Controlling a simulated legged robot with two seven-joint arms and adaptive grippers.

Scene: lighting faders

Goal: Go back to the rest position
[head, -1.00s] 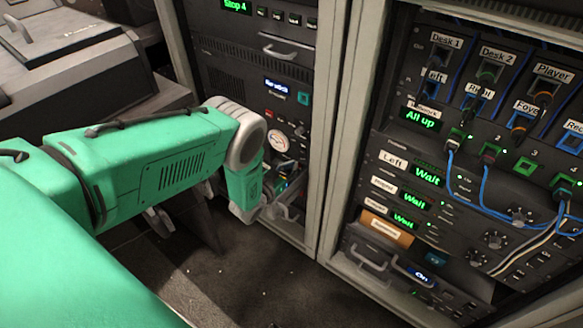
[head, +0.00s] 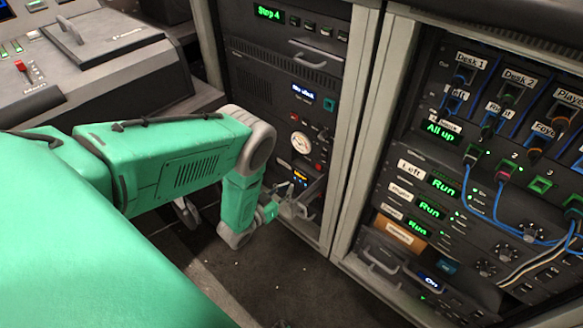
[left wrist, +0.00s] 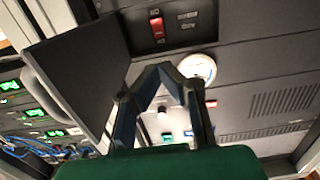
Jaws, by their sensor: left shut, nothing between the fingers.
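My left arm comes in from the left and bends down at a grey joint in the head view. Its left gripper (head: 285,201) is small there, in front of the lower part of the left rack (head: 270,95), below a round white gauge (head: 301,142). In the left wrist view the left gripper (left wrist: 160,70) has its two dark fingers meeting at the tips, with nothing between them. The gauge (left wrist: 198,68) and a red rocker switch (left wrist: 156,27) show beyond the fingertips. My right gripper is not in view.
The right rack (head: 480,60) has labelled sockets, blue cables (head: 467,195) and green displays reading "All up" and "Run". A grey desk (head: 110,65) with a red fader knob (head: 21,66) stands at back left. Dark floor (head: 255,270) is open below the gripper.

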